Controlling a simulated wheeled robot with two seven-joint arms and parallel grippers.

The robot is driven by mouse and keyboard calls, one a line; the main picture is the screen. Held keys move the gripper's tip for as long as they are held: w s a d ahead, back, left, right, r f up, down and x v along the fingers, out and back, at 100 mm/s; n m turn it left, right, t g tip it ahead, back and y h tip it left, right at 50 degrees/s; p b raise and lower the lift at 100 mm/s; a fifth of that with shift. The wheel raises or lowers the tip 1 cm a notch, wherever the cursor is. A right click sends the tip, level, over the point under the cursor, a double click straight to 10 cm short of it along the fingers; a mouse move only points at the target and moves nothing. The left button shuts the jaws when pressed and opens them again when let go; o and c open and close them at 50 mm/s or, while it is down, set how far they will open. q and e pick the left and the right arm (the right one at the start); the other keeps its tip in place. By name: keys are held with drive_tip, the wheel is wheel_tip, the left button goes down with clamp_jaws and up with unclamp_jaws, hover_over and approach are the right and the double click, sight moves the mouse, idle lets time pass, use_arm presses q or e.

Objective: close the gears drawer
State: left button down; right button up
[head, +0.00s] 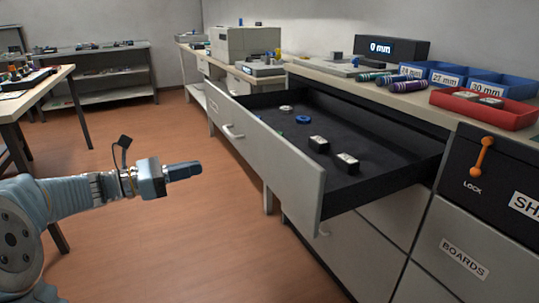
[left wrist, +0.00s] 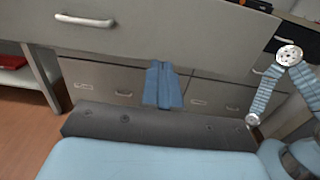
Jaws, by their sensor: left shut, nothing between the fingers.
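A wide grey drawer (head: 275,150) stands pulled out from the workbench in the head view. Its front has a pale bar handle (head: 232,131); its label is too small to read. Inside lie a white ring (head: 286,109), a blue ring (head: 303,119) and two small boxes (head: 318,144). The drawer front (left wrist: 190,35) and handle (left wrist: 85,20) fill the top of the left wrist view. My left gripper (head: 195,169) is shut and empty, in front of the drawer front and apart from it. Its blue fingers (left wrist: 163,82) point toward the cabinet in the left wrist view.
Closed drawers sit below, one labelled BOARDS (head: 465,258). A black front with an orange lock lever (head: 482,155) is at right. Blue bins (head: 447,75) and a red tray (head: 484,108) stand on the bench. A table (head: 40,88) is at left; the wooden floor between is clear.

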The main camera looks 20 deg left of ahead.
sight(259, 154)
use_arm(q)
drive_tip(key=x, duration=1.3)
drive_tip(key=shift+w+d, duration=0.25)
drive_tip(key=shift+d, duration=0.05)
use_arm(e)
drive_tip(key=shift+a+r, duration=0.1)
drive_tip(key=shift+r, duration=0.05)
